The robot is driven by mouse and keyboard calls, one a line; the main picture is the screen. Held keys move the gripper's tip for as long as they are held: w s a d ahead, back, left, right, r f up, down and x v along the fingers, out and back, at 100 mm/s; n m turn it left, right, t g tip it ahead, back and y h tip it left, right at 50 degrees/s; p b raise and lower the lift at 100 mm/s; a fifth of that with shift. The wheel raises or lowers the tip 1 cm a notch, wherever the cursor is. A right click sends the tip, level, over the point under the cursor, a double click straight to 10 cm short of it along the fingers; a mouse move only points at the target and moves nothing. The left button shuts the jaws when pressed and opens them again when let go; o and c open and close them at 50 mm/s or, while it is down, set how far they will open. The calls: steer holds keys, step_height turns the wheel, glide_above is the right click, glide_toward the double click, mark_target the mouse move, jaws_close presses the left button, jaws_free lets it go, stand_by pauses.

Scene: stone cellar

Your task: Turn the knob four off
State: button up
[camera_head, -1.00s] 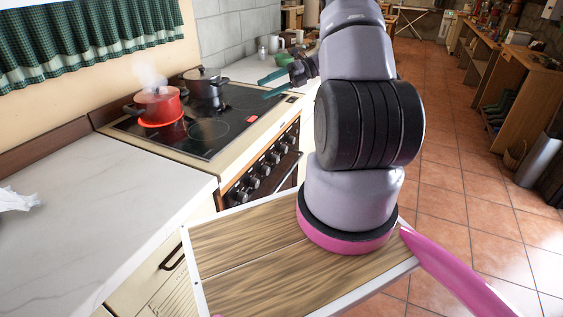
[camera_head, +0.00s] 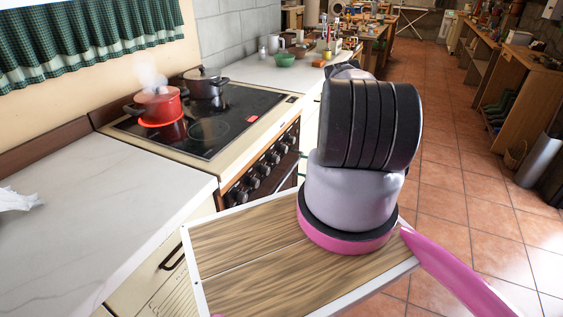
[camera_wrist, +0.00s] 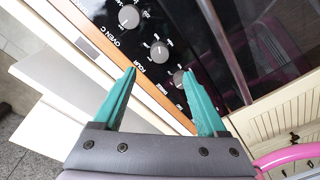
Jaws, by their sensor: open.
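The knob labelled FOUR (camera_wrist: 159,51) is a round grey knob on the stove's dark front panel, in the middle of the wrist view. My gripper (camera_wrist: 159,72) is open, with its teal fingers pointing at the panel, one on each side of this knob's line. The knob shows between and just beyond the fingertips; I cannot tell whether they touch it. The right fingertip is close to a neighbouring knob (camera_wrist: 181,79). The knob by the OVEN label (camera_wrist: 128,17) is farther up. In the head view my arm hides most of the gripper.
A steaming red pot (camera_head: 158,104) stands on a glowing red ring on the black cooktop (camera_head: 235,108). A dark pot (camera_head: 205,84) stands behind it. A white marble counter (camera_head: 90,195) lies left of the stove. Tiled floor (camera_head: 450,180) is open on the right.

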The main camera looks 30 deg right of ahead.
mark_target(278, 160)
steer(key=x, duration=1)
jaws_close()
